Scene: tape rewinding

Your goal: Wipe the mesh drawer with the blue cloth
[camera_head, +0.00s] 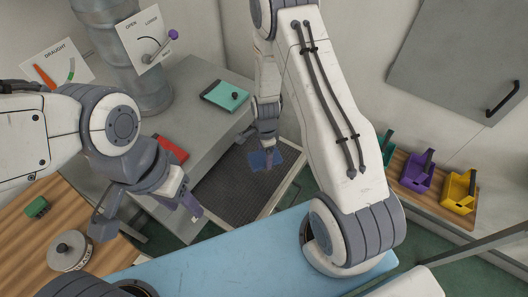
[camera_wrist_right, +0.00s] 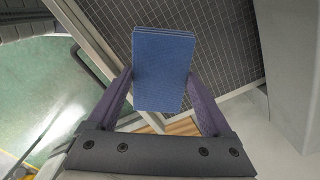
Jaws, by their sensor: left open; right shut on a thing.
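The mesh drawer (camera_head: 228,192) is a dark grid in a pale frame, pulled out below the grey counter in the head view. Its mesh (camera_wrist_right: 220,45) and pale rim fill the upper part of the right wrist view. My right gripper (camera_head: 268,150) is over the drawer, shut on the folded blue cloth (camera_head: 262,160). In the right wrist view the cloth (camera_wrist_right: 162,68) sits between the purple fingers. I cannot tell whether it touches the mesh.
A grey counter (camera_head: 205,135) holds a teal box (camera_head: 225,95) and a red item (camera_head: 170,148). A round lidded pot (camera_head: 70,250) and a green block (camera_head: 37,207) are at left. Purple (camera_head: 417,172) and yellow bins (camera_head: 459,192) stand on a right shelf. A blue surface (camera_head: 230,255) lies in front.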

